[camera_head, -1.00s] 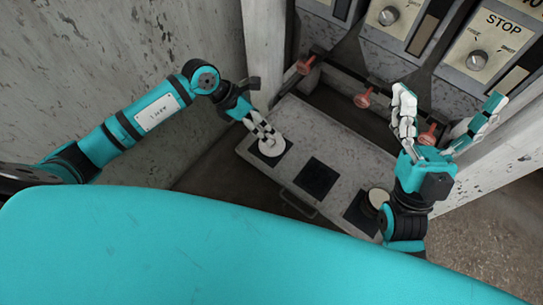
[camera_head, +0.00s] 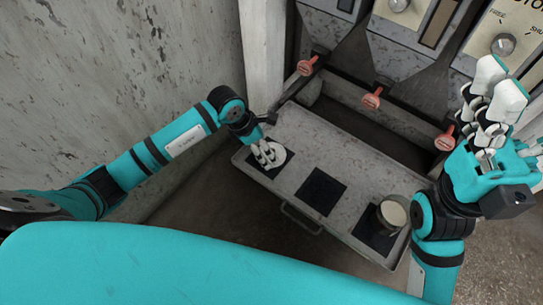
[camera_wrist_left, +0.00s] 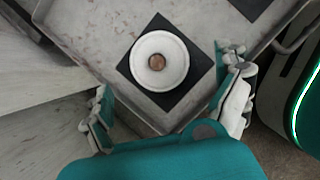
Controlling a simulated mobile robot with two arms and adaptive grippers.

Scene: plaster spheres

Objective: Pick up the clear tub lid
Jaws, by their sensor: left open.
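A round white piece with a brown centre (camera_wrist_left: 157,61), which looks like the tub lid, lies on a dark square at the tray's left end. In the head view its pale rim (camera_head: 286,153) shows partly behind my left gripper (camera_head: 266,154). In the left wrist view my left gripper (camera_wrist_left: 168,92) is open, its fingers apart on either side of and nearer than the piece, with nothing between them. A pale round tub (camera_head: 393,213) stands on the right dark square. My right gripper (camera_head: 495,105) is raised at the right, away from the tray; its opening is unclear.
The grey tray (camera_head: 345,150) has a bare middle dark square (camera_head: 320,191) and a front handle (camera_head: 300,220). Red knobs (camera_head: 371,98) stand out behind it under the panels. A pale post (camera_head: 263,55) rises close behind my left gripper.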

